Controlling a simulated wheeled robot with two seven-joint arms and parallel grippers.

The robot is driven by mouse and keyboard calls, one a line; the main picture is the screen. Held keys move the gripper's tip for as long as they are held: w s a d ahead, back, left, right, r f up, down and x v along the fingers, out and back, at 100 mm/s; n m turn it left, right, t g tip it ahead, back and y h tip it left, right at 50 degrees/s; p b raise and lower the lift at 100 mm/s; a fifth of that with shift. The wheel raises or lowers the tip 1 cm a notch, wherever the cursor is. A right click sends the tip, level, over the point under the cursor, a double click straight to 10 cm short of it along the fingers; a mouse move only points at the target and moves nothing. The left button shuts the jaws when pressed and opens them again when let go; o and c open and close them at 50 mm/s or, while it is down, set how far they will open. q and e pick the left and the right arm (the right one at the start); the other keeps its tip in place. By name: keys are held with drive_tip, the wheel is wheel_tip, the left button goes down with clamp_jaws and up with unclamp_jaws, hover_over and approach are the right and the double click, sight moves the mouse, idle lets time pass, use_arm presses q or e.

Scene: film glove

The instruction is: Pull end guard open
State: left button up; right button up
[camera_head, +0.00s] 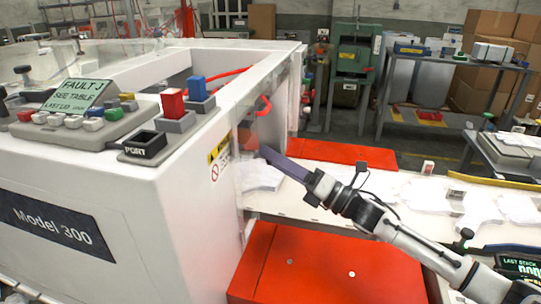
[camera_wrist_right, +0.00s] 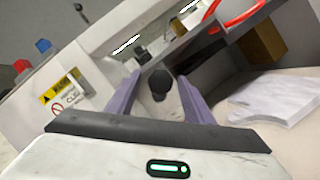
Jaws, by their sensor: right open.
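The end of the white Model 300 machine (camera_head: 190,190) has an opening beside a yellow warning label (camera_head: 219,158); the label also shows in the right wrist view (camera_wrist_right: 63,92). I cannot clearly tell the end guard's outline from the machine's panels. In the right wrist view a black knob (camera_wrist_right: 160,84) stands between the two purple fingers of my right gripper (camera_wrist_right: 157,92). The fingers are apart; contact with the knob cannot be made out. In the head view this gripper (camera_head: 264,152) reaches to the opening, its tips partly against the machine. My left gripper is out of view.
White film gloves (camera_head: 258,176) lie at the opening, with several more (camera_head: 470,207) along the white bed. A red loop (camera_wrist_right: 237,12) hangs above the opening. A red cabinet (camera_head: 330,270) stands below the bed. A control panel (camera_head: 85,118) reading a fault sits atop the machine.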

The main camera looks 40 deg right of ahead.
drive_tip(key=shift+w+a+r, duration=0.15)
drive_tip(key=shift+w+a, duration=0.1)
drive_tip(key=shift+w, duration=0.4)
clamp_jaws()
